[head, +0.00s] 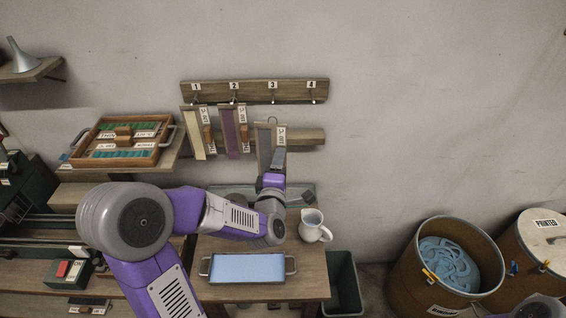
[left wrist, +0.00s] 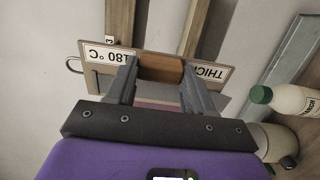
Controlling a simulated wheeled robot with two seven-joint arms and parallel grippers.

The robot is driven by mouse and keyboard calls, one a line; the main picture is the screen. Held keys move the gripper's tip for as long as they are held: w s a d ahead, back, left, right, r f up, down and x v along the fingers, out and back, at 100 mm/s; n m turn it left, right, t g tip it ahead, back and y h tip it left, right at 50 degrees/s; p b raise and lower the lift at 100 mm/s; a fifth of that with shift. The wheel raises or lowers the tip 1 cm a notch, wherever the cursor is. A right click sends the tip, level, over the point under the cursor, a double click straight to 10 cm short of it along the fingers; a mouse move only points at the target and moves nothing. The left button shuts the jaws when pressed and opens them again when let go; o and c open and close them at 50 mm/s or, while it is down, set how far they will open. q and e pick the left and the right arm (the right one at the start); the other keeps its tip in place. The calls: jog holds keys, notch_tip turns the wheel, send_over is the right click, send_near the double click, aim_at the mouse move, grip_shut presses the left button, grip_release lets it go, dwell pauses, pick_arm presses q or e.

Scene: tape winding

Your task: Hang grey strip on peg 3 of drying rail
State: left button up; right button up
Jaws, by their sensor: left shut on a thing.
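The wooden drying rail (head: 255,86) is on the wall, with pegs numbered 1 to 4. A cream strip (head: 195,135) hangs at peg 1 and a purple strip (head: 229,135) at peg 2. Peg 3 (head: 273,99) and peg 4 look bare. The grey strip (head: 264,140) is upright just below peg 3, its wire hook apart from the peg. My left gripper (head: 277,160) is in front of it. In the left wrist view, the fingers are shut on the wooden block (left wrist: 160,68) of the labelled strip; its wire hook (left wrist: 73,64) points left. My right gripper is out of view.
A lower wooden bar (head: 309,137) runs behind the strips. On the bench below stand a blue tray (head: 247,281) and a white jug (head: 314,230). A white bottle with a green cap (left wrist: 262,94) shows in the wrist view. Barrels (head: 405,270) stand at right.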

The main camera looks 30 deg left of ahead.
pick_arm(q)
jog(key=shift+s+a+f+p+x, duration=0.1)
jog(key=shift+a+p+x, duration=0.15)
jog(key=shift+x, duration=1.1)
jog(key=shift+s+a+f+p+x, duration=0.1)
jog(key=shift+a+p+x, duration=0.2)
jog(key=shift+x, duration=1.1)
jog(key=shift+s+a+f+p+x, duration=0.1)
jog(key=shift+p+x, duration=0.25)
jog(key=shift+x, duration=1)
jog(key=shift+a+f+b+x, duration=0.2)
jog(key=shift+b+x, duration=0.15)
jog(key=shift+x, duration=0.65)
jog(key=shift+a+f+b+x, duration=0.15)
jog(key=shift+b+x, duration=0.2)
jog(key=shift+x, duration=0.65)
jog(key=shift+s, duration=0.1)
jog(key=o, duration=1.2)
jog(key=shift+f, duration=0.1)
jog(key=shift+c, duration=0.2)
